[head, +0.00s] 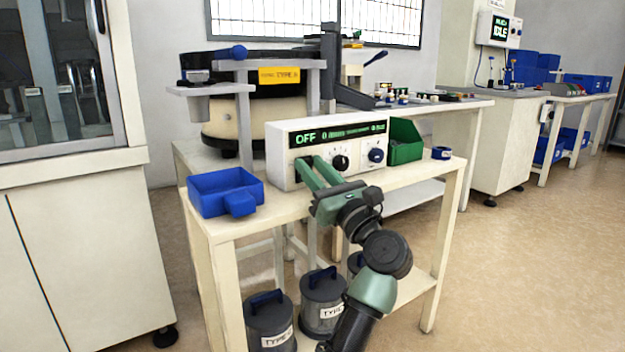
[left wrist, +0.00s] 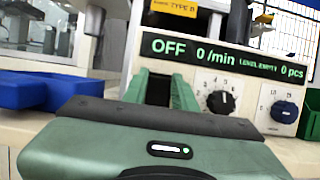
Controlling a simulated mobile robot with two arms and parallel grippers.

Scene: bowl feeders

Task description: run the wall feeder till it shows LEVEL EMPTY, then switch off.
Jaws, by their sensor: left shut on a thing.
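The feeder's white control box (head: 282,155) stands on the cream bench. Its display (left wrist: 225,58) reads OFF, 0 /min, LEVEL EMPTY and 0 pcs in the left wrist view. My left gripper (head: 320,172) is at the left part of the box front, below the word OFF. Its green fingers (left wrist: 160,92) are shut on a dark piece there, seemingly the switch, mostly hidden between them. A black dial (left wrist: 221,102) and a blue knob (left wrist: 284,112) sit to the right of the fingers. The bowl feeder (head: 232,116), labelled TYPE B, stands behind. My right gripper is not in view.
A blue bin (head: 222,182) stands left of the box and a green bin (head: 404,150) right of it. A blue ring-shaped item (head: 441,153) lies near the bench's right end. Lidded grey canisters (head: 322,300) stand below. Another display, far right, reads IDLE (head: 499,28).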

